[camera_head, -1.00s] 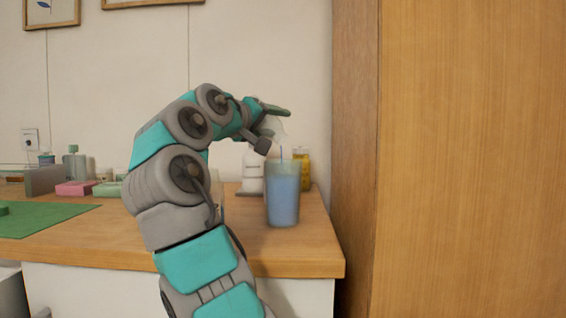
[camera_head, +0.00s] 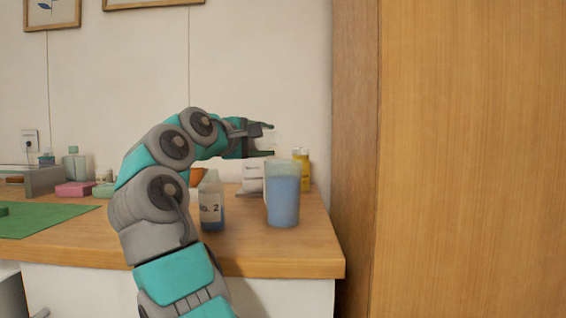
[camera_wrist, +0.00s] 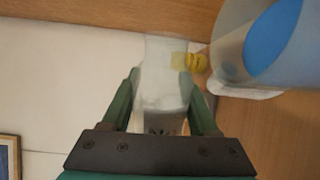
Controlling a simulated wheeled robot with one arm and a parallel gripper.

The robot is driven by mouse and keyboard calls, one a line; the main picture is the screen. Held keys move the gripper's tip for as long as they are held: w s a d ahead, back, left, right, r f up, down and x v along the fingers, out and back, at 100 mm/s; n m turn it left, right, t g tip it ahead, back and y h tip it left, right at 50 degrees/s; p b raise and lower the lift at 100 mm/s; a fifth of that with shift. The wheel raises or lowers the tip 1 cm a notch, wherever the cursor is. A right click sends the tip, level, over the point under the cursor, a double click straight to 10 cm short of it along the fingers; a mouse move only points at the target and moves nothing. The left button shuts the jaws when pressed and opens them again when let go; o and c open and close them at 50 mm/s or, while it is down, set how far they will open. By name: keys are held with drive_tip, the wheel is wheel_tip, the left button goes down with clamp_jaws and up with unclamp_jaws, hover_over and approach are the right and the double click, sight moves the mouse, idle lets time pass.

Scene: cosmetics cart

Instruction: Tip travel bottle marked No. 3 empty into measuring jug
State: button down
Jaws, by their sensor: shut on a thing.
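My gripper (camera_head: 268,139) is shut on a clear, translucent travel bottle (camera_wrist: 162,75), held above and slightly left of the measuring jug. The bottle shows only faintly in the head view, and no number can be read on it. No coloured liquid can be made out in it. The measuring jug (camera_head: 283,200) stands upright on the counter, with blue liquid filling much of it. In the wrist view the jug (camera_wrist: 232,60) is at the upper right, with a blue liquid surface inside. No stream shows between bottle and jug.
A bottle marked No. 2 (camera_head: 211,207) with dark blue liquid stands left of the jug. A white bottle (camera_head: 252,177) and a yellow bottle (camera_head: 302,168) stand behind it. A tall wooden panel (camera_head: 460,160) closes off the right. A green mat (camera_head: 45,220) lies at left.

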drive_tip(key=shift+w+a+r+n, duration=0.1)
drive_tip(key=shift+a+r+n, duration=0.1)
drive_tip(key=shift+n, duration=0.7)
drive_tip(key=shift+w+a+r+n, duration=0.1)
drive_tip(key=shift+a+n, duration=0.1)
drive_tip(key=shift+n, duration=0.7)
drive_tip(key=shift+f+b, duration=0.2)
drive_tip(key=shift+b, duration=0.2)
drive_tip(key=shift+d+r+n, duration=0.1)
drive_tip(key=shift+n, duration=0.5)
